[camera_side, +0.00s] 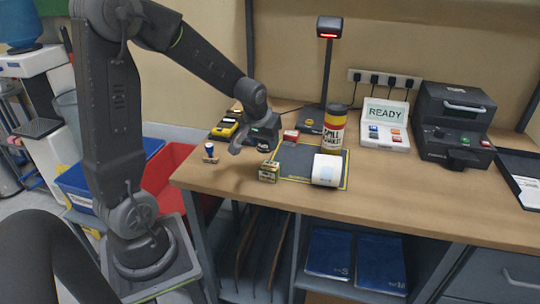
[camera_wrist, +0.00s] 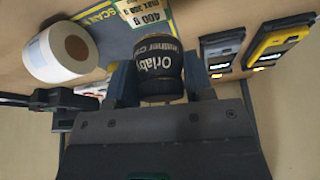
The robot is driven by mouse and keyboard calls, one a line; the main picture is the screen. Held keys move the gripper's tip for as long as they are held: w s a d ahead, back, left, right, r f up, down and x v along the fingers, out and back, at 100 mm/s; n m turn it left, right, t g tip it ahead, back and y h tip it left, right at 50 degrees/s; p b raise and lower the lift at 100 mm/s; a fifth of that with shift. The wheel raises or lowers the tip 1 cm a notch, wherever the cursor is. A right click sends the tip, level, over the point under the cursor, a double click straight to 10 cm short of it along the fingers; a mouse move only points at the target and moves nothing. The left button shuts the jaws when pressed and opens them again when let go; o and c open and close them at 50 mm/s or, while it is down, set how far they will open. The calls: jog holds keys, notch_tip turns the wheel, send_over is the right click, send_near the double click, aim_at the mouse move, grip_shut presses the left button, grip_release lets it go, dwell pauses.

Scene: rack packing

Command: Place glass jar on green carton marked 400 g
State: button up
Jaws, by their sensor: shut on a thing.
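My gripper (camera_side: 262,143) is shut on a dark glass jar with white lettering and a black lid. In the wrist view the jar (camera_wrist: 158,72) sits between the two fingers of my gripper (camera_wrist: 160,82). In the side view the jar (camera_side: 264,147) is small and partly hidden by my gripper. The green carton (camera_side: 268,173) stands on the table at the front left corner of the dark mat, below and slightly in front of the jar. The jar appears apart from it. In the wrist view the carton (camera_wrist: 146,16), marked 400 g, is cut off by the top edge.
A white label roll (camera_side: 326,170) lies on the mat (camera_side: 294,160), right of the carton; a yellow-and-red canister (camera_side: 334,130) stands behind. A stamp (camera_side: 210,153) and yellow device (camera_side: 226,127) are to the left. A small red box (camera_side: 291,135) sits near the mat's back.

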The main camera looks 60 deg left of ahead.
aim_at(269, 152)
jog(key=shift+w+d+f, duration=0.45)
jog(key=shift+w, duration=0.1)
jog(key=shift+f, duration=1.95)
jog(key=shift+f, duration=0.2)
jog(key=o, duration=1)
jog(key=v, duration=1.2)
jog(key=s+d+r+m+h, duration=0.1)
jog(key=s+d+r+m, duration=0.1)
jog(key=s+d, duration=0.2)
jog(key=s+d+r+m+t, duration=0.1)
jog(key=s+d+m, duration=0.1)
jog(key=s+d, duration=0.2)
jog(key=s+d+r+m+t+h, duration=0.1)
jog(key=s+d+r+m, duration=0.1)
jog(key=s+d, duration=0.3)
jog(key=shift+d+r+m+h, duration=0.15)
jog(key=shift+d+m, duration=0.15)
jog(key=shift+d, duration=0.3)
jog(key=shift+d+r+m+h, duration=0.15)
jog(key=shift+d+m, duration=0.15)
jog(key=shift+d, duration=0.25)
